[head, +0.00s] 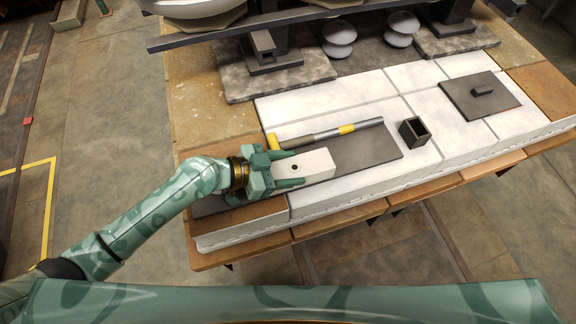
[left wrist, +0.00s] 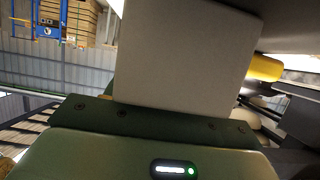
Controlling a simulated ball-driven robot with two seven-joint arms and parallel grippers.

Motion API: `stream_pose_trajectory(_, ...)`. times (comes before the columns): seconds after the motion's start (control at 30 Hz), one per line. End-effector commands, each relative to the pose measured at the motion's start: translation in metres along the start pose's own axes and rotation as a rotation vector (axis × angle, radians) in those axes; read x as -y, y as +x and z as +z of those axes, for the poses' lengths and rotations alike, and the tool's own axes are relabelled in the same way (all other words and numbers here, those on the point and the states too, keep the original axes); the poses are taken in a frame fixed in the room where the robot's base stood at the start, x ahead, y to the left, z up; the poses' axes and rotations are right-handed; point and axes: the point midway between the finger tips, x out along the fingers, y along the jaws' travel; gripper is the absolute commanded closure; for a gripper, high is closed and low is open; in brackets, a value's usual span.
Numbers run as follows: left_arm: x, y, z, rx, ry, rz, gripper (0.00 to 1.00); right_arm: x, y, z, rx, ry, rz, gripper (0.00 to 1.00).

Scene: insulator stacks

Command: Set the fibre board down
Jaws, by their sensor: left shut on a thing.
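The fibre board (head: 318,163), a pale block-like piece with a small dark hole in its top face, is between the fingers of my left gripper (head: 290,169). My left gripper is shut on it. In the left wrist view the board (left wrist: 185,55) fills the upper middle as a plain light-grey face. In the head view it shows over a long dark grey strip (head: 375,150) on the white-covered table. I cannot tell whether it touches the strip. My right gripper is not in view.
A yellow-and-grey hammer-like tool (head: 325,134) lies just behind the board. A small dark open box (head: 414,131) stands to the right, and a dark plate with a handle (head: 480,95) farther right. Insulator discs (head: 338,38) stand at the back. White table surface (head: 440,150) is clear at front right.

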Motion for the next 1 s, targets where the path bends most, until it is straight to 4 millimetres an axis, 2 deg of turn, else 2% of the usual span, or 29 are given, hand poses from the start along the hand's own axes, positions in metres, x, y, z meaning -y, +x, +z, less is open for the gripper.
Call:
stream_pose_trajectory(0.2, 0.0, 0.001, 0.002, 0.0, 0.0, 0.0, 0.72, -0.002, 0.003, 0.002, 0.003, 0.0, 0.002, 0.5)
stream_pose_trajectory(0.23, 0.0, 0.001, 0.003, 0.001, 0.0, 0.0, 0.43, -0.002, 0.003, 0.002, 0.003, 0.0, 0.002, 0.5)
stream_pose_trajectory(0.3, 0.0, 0.001, 0.002, 0.0, 0.0, 0.0, 0.24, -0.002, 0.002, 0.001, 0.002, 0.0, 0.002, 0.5)
stream_pose_trajectory(0.77, 0.0, -0.001, -0.002, 0.0, 0.001, -0.001, 0.24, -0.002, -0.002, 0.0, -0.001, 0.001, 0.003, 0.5)
stream_pose_trajectory(0.87, 0.001, -0.013, 0.0, 0.003, 0.002, -0.002, 0.24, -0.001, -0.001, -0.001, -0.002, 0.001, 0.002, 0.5)
stream_pose_trajectory(1.0, 0.0, -0.045, 0.001, 0.004, 0.002, -0.001, 0.24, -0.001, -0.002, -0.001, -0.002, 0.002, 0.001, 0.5)
